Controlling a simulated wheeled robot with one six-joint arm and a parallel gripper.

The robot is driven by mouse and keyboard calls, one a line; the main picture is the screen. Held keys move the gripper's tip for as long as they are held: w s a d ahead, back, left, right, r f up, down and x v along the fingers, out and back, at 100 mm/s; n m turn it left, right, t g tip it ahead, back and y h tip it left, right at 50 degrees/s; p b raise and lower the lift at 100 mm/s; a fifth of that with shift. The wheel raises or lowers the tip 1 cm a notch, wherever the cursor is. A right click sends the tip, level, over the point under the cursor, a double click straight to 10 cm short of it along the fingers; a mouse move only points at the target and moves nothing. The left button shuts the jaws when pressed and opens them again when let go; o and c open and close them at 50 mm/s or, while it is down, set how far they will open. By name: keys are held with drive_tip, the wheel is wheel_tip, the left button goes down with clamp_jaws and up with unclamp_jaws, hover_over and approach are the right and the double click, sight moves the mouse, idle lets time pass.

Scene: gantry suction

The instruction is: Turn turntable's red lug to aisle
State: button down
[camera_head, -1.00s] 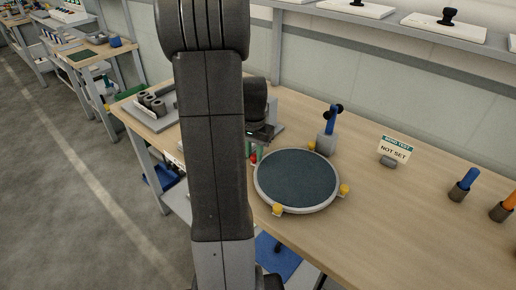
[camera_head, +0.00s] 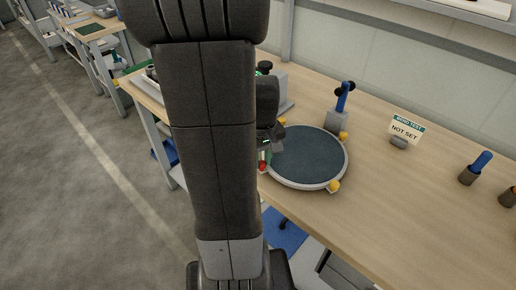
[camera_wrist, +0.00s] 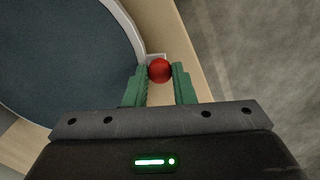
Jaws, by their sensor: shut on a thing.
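The turntable (camera_head: 310,155) is a dark round disc with a pale rim, lying on the wooden bench; its disc also fills the left of the wrist view (camera_wrist: 60,55). Its red lug (camera_wrist: 159,70) is a ball at the rim, between the green fingers of my gripper (camera_wrist: 160,82), which is shut on it. In the head view the red lug (camera_head: 263,167) shows at the disc's left edge beside my arm. My gripper (camera_head: 264,156) is mostly hidden there.
The bench's front edge runs close by the turntable, with the grey aisle floor (camera_head: 90,180) beyond. Behind the disc stands a grey block with a blue handle (camera_head: 341,100). A "NOT SET" sign (camera_head: 405,130) and a blue-handled tool (camera_head: 478,165) stand to the right.

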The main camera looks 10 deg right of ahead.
drive_tip(key=s+n, duration=0.1)
drive_tip(key=s+d+n, duration=0.1)
drive_tip(key=s, duration=0.1)
drive_tip(key=shift+d, duration=0.1)
drive_tip(key=shift+s+d+n, duration=0.35)
drive_tip(key=shift+s+n, duration=0.2)
drive_tip(key=shift+n, duration=0.15)
drive_tip(key=shift+s+d+n, duration=0.35)
drive_tip(key=shift+s+n, duration=0.15)
drive_tip(key=shift+n, duration=0.2)
drive_tip(key=c, duration=1.2)
unclamp_jaws()
wheel_tip(320, 180, up, 14)
drive_tip(key=p, duration=0.1)
drive_tip(key=shift+p, duration=0.4)
drive_tip(key=shift+f, duration=0.2)
